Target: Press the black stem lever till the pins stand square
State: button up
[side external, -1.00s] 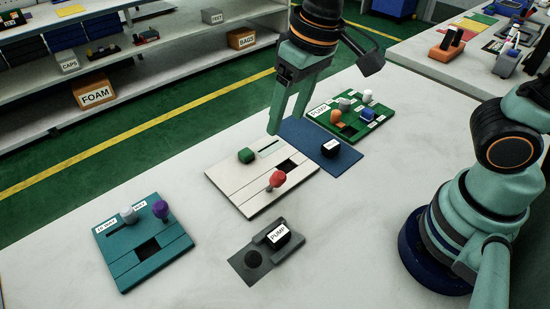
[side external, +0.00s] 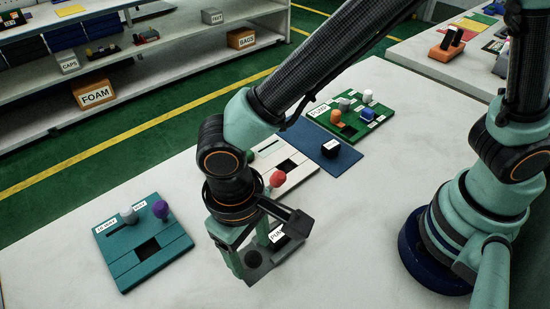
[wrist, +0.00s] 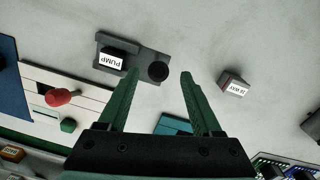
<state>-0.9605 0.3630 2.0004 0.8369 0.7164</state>
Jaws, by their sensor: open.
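A dark grey fixture plate (side external: 275,262) lies on the table with a black block labelled PUMP (side external: 279,233) at one end. A round black knob (side external: 253,258), apparently the stem lever's top, stands at its other end. In the wrist view the knob (wrist: 157,71) shows between my fingertips, nearer the left one, beside the PUMP block (wrist: 112,58). My gripper (side external: 251,260) points down over the knob end, open and empty; it also shows in the wrist view (wrist: 160,73). I cannot tell whether a finger touches the knob. No pins can be made out.
A teal board (side external: 165,268) with white and purple knobs lies left. A cream board (side external: 298,172) with a red knob (side external: 277,179) is partly behind my arm. A blue mat (side external: 345,170) and green board (side external: 378,133) lie beyond. A labelled block (wrist: 233,86) sits in the wrist view.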

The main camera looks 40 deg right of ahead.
jog(key=f, duration=0.6)
jog(key=shift+w+d, duration=0.1)
jog(key=shift+d, duration=0.2)
grip_shut()
jog(key=shift+d, duration=0.15)
dwell(1.0)
